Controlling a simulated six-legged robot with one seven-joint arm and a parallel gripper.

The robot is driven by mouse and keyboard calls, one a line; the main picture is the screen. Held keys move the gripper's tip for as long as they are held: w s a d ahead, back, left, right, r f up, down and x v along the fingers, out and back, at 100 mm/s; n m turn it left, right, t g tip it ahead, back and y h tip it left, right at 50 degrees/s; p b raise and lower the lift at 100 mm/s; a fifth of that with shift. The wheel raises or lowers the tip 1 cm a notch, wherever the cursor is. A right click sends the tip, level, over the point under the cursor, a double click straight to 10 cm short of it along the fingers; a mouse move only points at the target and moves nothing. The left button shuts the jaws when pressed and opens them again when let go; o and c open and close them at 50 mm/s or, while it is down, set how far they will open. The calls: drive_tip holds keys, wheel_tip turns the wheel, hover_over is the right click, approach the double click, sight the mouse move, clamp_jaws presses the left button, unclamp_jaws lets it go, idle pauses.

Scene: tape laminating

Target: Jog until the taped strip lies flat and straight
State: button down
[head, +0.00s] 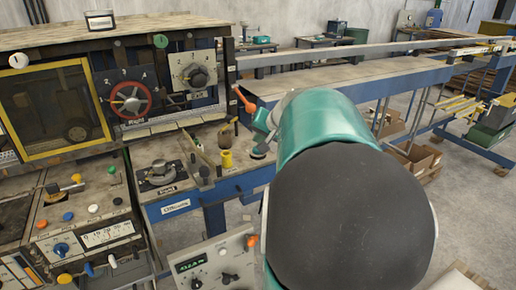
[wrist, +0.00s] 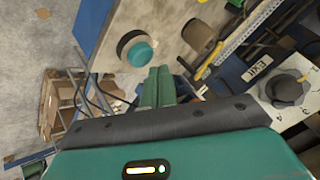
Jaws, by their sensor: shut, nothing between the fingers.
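My gripper (wrist: 158,72) shows in the wrist view as two green fingers pressed together, with nothing between them. A round teal push button (wrist: 139,54) in a dark collar sits on a worn beige panel, just beyond and left of the fingertips. I see a gap between fingers and button in the picture, but cannot tell the depth. In the head view the teal button (head: 259,150) shows on the bench edge, left of my arm, close to its far end. No taped strip can be made out in either view; my arm covers part of the bench.
Left in the head view is a machine with a yellow-framed window (head: 57,108), a red handwheel (head: 131,99) and a dial (head: 194,75). A long table (head: 350,78) runs right.

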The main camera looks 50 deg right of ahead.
drive_tip(key=shift+f, duration=0.1)
idle(0.3)
drive_tip(key=shift+f, duration=0.3)
